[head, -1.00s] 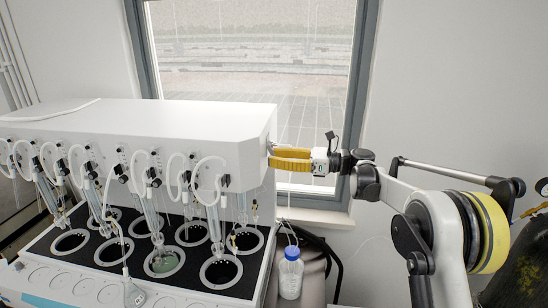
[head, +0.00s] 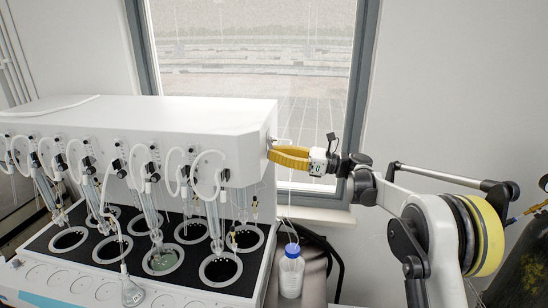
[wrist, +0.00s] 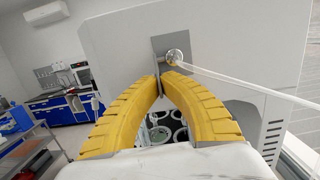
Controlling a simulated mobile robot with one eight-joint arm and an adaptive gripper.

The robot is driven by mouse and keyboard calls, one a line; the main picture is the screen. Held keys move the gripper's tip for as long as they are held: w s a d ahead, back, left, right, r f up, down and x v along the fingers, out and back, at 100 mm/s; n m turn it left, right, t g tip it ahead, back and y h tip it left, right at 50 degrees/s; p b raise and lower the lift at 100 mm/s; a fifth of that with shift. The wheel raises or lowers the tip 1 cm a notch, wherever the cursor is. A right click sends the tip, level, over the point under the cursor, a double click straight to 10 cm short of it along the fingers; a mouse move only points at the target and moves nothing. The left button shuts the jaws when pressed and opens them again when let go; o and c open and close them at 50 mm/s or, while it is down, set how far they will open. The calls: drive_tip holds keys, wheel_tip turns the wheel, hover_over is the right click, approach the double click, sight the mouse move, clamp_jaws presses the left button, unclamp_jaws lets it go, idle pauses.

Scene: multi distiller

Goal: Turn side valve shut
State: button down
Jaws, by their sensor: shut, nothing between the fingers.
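The side valve (wrist: 175,56) shows in the wrist view as a small round metal fitting on a grey plate, with a white tube running from it to the right. It sits on the end wall of the white distiller housing (head: 130,120). My gripper (wrist: 160,80) has yellow ribbed fingers that bow outward and meet at the tips. It is shut and empty, with its tips just below the valve in the wrist view. In the head view, my gripper (head: 270,152) is at the housing's right end. I cannot tell whether the tips touch the valve or plate.
Several glass tubes and flasks (head: 132,292) hang in front of the housing over the black deck with round wells (head: 70,238). A blue-capped bottle (head: 291,272) stands below my gripper. The window (head: 260,50) is behind.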

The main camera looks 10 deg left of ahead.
drive_tip(key=c, duration=2.1)
unclamp_jaws()
drive_tip(key=o, duration=0.4)
drive_tip(key=shift+o, duration=0.2)
drive_tip(key=d+f, duration=0.1)
drive_tip(key=d, duration=1.1)
drive_tip(key=shift+w+f, duration=0.2)
drive_tip(key=shift+w, duration=0.15)
drive_tip(key=shift+c, duration=0.5)
